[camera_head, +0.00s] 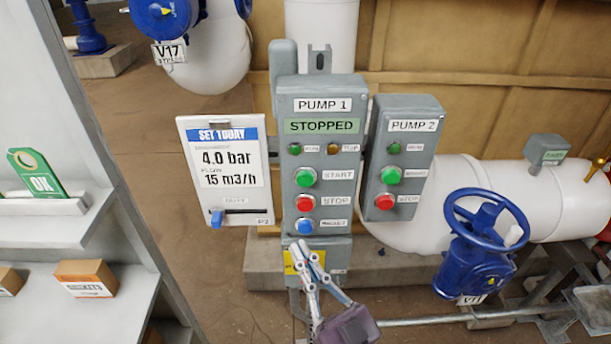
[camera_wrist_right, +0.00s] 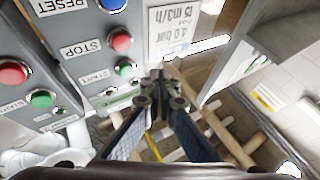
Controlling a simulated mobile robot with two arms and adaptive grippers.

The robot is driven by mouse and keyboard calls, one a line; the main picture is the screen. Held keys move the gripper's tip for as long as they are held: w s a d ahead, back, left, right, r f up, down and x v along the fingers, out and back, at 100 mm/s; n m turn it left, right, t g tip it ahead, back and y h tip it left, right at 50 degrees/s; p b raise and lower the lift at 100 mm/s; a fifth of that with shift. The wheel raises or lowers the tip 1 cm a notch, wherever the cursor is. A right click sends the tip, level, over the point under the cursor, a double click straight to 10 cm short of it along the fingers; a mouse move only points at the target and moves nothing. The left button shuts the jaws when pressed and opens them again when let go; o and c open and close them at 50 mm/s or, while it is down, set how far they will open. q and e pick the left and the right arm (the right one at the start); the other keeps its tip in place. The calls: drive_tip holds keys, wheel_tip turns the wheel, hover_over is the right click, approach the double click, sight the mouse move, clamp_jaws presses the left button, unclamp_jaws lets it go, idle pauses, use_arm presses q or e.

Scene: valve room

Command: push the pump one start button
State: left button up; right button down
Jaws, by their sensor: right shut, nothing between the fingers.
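The pump one panel (camera_head: 322,105) is a grey box with a "STOPPED" display. Its green START button (camera_head: 305,177) sits above the red STOP button (camera_head: 305,202) and a blue button (camera_head: 303,226) labelled RESET in the wrist view. My right gripper (camera_head: 303,247) is shut and empty, in front of the lower panel, below the blue button in the picture. In the right wrist view its fingertips (camera_wrist_right: 160,78) lie beside the panel's face, to the right of the green START button (camera_wrist_right: 124,68); contact cannot be told. My left gripper is not in view.
The pump two panel (camera_head: 408,107) stands close on the right with its own green and red buttons. A "SET TODAY" board (camera_head: 224,165) with a blue lever is on the left. A blue handwheel valve (camera_head: 476,245) is at right; a shelf (camera_head: 110,300) stands at left.

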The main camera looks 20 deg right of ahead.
sight(305, 178)
wheel_tip(305, 178, up, 7)
drive_tip(key=s+t, duration=0.1)
drive_tip(key=s, duration=0.1)
drive_tip(key=shift+s+d+t+y, duration=0.15)
drive_tip(key=shift+d+t+y, duration=0.15)
drive_tip(key=shift+d+t, duration=0.1)
drive_tip(key=shift+r, duration=0.1)
drive_tip(key=shift+w+d, duration=0.4)
drive_tip(key=shift+w, duration=1.05)
drive_tip(key=shift+w+d, duration=0.4)
drive_tip(key=shift+w, duration=1)
drive_tip(key=shift+w+d, duration=0.4)
drive_tip(key=shift+w, duration=1.05)
drive_tip(key=shift+w+d, duration=0.1)
drive_tip(key=shift+w, duration=0.3)
drive_tip(key=shift+w+d, duration=0.1)
drive_tip(key=shift+w, duration=0.3)
drive_tip(key=shift+s, duration=0.2)
drive_tip(key=shift+s+a, duration=0.25)
drive_tip(key=shift+s, duration=0.4)
